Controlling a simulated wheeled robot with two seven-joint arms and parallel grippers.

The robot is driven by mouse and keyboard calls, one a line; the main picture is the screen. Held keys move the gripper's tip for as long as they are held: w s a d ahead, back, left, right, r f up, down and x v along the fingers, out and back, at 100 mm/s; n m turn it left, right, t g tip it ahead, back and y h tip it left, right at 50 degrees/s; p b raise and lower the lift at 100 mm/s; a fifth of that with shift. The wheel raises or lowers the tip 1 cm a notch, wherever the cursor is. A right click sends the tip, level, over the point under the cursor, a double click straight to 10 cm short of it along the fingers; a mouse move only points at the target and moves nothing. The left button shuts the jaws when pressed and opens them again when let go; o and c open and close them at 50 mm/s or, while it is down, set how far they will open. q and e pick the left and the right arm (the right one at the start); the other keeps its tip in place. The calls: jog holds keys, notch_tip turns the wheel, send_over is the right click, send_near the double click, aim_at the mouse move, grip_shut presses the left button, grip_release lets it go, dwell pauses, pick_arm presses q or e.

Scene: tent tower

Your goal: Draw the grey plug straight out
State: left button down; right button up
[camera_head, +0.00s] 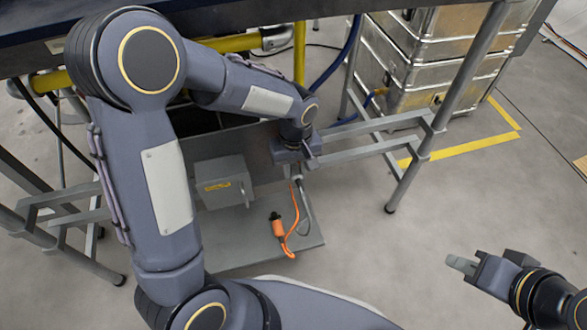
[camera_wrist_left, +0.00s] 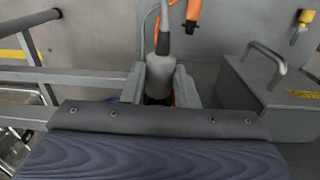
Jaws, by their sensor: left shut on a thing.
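The grey plug (camera_wrist_left: 160,72) is upright in the left wrist view, with a grey cable (camera_wrist_left: 163,18) leaving its top. My left gripper (camera_wrist_left: 160,90) has a finger on each side of the plug and is shut on it. In the head view my left gripper (camera_head: 297,163) is at the back edge of a grey panel, and the plug is mostly hidden there. What the plug's lower end sits in is hidden in both views; some orange shows below it. My right gripper (camera_head: 462,264) is off to the right over open floor; its finger gap cannot be made out.
An orange connector (camera_head: 278,228) with an orange cable lies on the grey panel (camera_head: 248,240). A grey box (camera_head: 222,183) with a handle stands left of my left gripper. Grey frame bars (camera_head: 375,125) run close by. Metal cases (camera_head: 420,60) stand behind. Floor at right is clear.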

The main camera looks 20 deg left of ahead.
aim_at(299, 185)
pick_arm(q)
jog(key=shift+s+d, duration=0.1)
jog(key=shift+s+d, duration=0.5)
jog(key=shift+s, duration=0.25)
jog(key=shift+s+d, duration=0.45)
jog(key=shift+s, duration=0.3)
jog(key=shift+s, duration=0.1)
